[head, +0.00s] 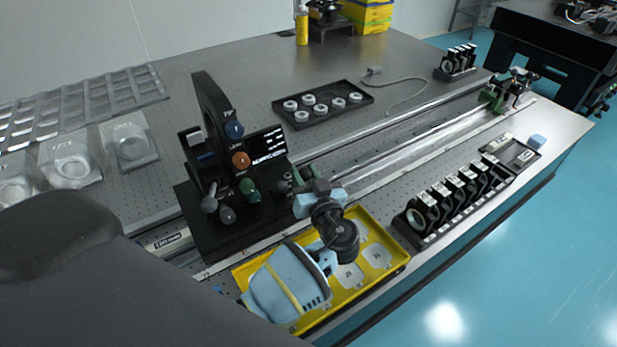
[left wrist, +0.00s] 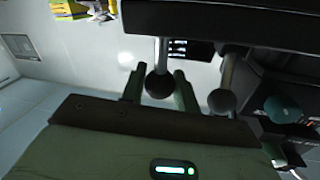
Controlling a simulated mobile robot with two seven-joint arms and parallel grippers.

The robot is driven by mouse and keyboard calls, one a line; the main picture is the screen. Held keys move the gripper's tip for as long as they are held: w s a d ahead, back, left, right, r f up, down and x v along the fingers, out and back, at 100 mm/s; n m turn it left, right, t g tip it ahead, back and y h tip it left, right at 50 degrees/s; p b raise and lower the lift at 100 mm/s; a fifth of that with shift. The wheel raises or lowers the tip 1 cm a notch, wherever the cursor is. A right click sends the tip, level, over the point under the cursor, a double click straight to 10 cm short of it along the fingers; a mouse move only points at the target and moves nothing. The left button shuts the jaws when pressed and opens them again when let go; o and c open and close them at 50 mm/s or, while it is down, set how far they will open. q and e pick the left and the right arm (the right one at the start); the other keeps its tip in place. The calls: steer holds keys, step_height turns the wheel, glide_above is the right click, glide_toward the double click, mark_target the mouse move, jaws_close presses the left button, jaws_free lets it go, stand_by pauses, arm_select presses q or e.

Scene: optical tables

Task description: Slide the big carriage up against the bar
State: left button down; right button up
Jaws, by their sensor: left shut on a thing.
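The big carriage (head: 232,213) is a black base with a tall arch and coloured knobs, sitting across the two rails (head: 420,140) at their near-left end. My left gripper (head: 298,183) is at the carriage's right side. In the left wrist view its greenish fingers (left wrist: 160,90) are shut around a black ball knob (left wrist: 158,84) on a pale rod. A second ball-ended rod (left wrist: 222,100) stands beside it, outside the fingers. A green and dark fitting (head: 493,97) stands at the rails' far end; I cannot tell whether it is the bar. My right gripper is not in view.
A yellow tray (head: 387,273) lies under my left arm. A rack of black-mounted optics (head: 455,200) stands along the front edge. A black tray of white rings (head: 322,103) lies behind the rails. The rails look clear between the carriage and the far fitting.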

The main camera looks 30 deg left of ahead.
arm_select(q)
steer(key=shift+w+r, duration=0.1)
steer(key=shift+w, duration=0.05)
steer(key=c, duration=1.1)
jaws_free()
steer(key=shift+d, duration=0.15)
steer(key=v, duration=0.7)
steer(key=shift+s+d, duration=0.25)
